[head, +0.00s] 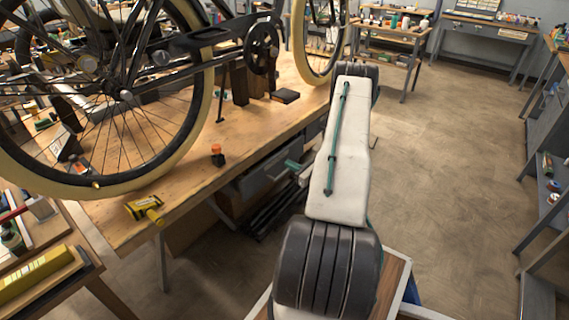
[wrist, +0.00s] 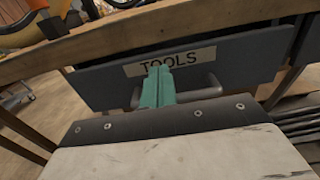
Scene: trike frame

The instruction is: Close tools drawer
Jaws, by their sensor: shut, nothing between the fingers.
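The tools drawer (wrist: 230,62) has a dark grey front with a pale "TOOLS" label (wrist: 198,54) and a grey bar handle (wrist: 207,91). It sits under the wooden workbench top. In the head view the grey drawer (head: 262,178) shows below the bench edge, partly behind my arm. I cannot tell exactly how far out it stands. My gripper (wrist: 158,72) has teal fingers, shut and empty, pointing at the drawer front. They cover the middle of the handle and part of the label in the wrist view. Contact with the front is unclear. In the head view my gripper (head: 293,164) is beside the drawer.
The workbench (head: 185,195) carries a trike with large wheels (head: 110,110), a yellow tool (head: 146,208) and a small black-and-orange item (head: 217,156). Dark bars lie below the drawer. Shelving (head: 545,200) stands at the right. The floor (head: 450,170) between is clear.

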